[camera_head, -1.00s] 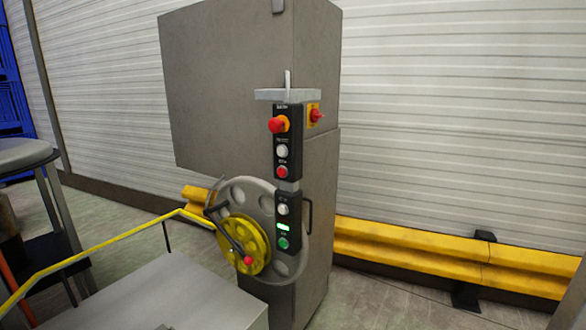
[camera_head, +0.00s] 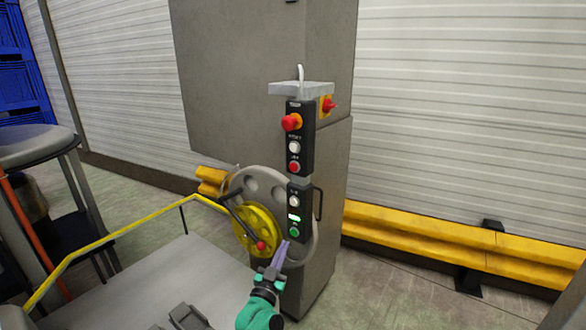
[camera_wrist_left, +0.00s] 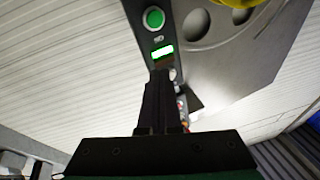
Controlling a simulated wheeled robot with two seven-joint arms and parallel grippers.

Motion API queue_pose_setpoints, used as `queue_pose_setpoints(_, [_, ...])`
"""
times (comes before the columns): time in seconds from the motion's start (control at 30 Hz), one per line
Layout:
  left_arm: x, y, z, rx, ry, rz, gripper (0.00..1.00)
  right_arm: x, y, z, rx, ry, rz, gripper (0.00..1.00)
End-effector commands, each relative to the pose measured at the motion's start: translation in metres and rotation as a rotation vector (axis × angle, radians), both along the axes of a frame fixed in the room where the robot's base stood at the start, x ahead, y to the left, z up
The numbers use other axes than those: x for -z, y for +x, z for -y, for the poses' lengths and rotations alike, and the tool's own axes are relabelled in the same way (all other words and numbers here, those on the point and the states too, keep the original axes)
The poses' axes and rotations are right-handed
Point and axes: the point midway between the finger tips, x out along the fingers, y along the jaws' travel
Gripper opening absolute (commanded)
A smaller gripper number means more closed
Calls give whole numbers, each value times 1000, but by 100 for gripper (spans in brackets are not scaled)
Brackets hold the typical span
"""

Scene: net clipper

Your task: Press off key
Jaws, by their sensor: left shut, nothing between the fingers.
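The black control panel (camera_head: 302,186) hangs upright on the grey machine column. From the top it carries a red mushroom knob (camera_head: 291,122), a white button (camera_head: 294,147), a red button (camera_head: 293,167), another white button (camera_head: 294,201), a lit green display (camera_head: 294,217) and a green button (camera_head: 294,232). Labels are too small to read. My left gripper (camera_head: 283,247) is shut and empty, its tips just below the green button. In the left wrist view, the fingers (camera_wrist_left: 162,80) point toward the lit display (camera_wrist_left: 162,52), with the green button (camera_wrist_left: 153,18) beyond. Contact cannot be told.
A yellow wheel with a crank (camera_head: 255,232) stands left of the panel. A red switch on yellow (camera_head: 327,106) sits on the column's side. A yellow rail (camera_head: 97,252) and grey platform (camera_head: 150,285) lie at left. A yellow barrier (camera_head: 450,245) runs along the wall.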

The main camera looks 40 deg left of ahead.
Motion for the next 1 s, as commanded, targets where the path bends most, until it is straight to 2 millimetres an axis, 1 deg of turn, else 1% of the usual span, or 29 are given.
queue_pose_setpoints(0.03, [-29, 1, -4, -18, 5, 49, 0, -8, 0, 0, 0, 0, 0, 0])
queue_pose_setpoints(0.07, [-44, 1, -7, -30, 6, 79, 0, -10, 0, 0, 0, 0, 0, 0])
queue_pose_setpoints(0.1, [-63, 0, -11, -46, 11, 118, 0, -13, 0, 0, 0, 0, 0, 0])
queue_pose_setpoints(0.17, [-93, -2, -16, -71, 14, 177, 0, -18, 0, 0, 0, 0, 0, 0])
queue_pose_setpoints(0.2, [-112, -5, -20, -89, 18, 216, 0, -21, 0, 0, 0, 0, 0, 0])
queue_pose_setpoints(0.3, [-155, -11, -26, -128, 18, 302, 0, -27, 0, 0, 0, 0, 0, 0])
queue_pose_setpoints(0.4, [-186, -18, -31, -159, 18, 364, 0, -31, 0, 0, 0, 0, 0, 0])
queue_pose_setpoints(0.5, [-201, -23, -33, -175, 16, 396, 0, -33, 0, 0, 0, 0, 0, 0])
queue_pose_setpoints(0.57, [-204, -24, -34, -180, 16, 404, 0, -33, 0, 0, 0, 0, 0, 0])
queue_pose_setpoints(0.87, [-203, -23, -34, -180, 16, 404, 0, -31, 0, 0, 1, 1, 0, 0])
queue_pose_setpoints(1.0, [-201, -15, -34, -179, 14, 407, 0, -25, 0, -1, 1, 2, 1, 0])
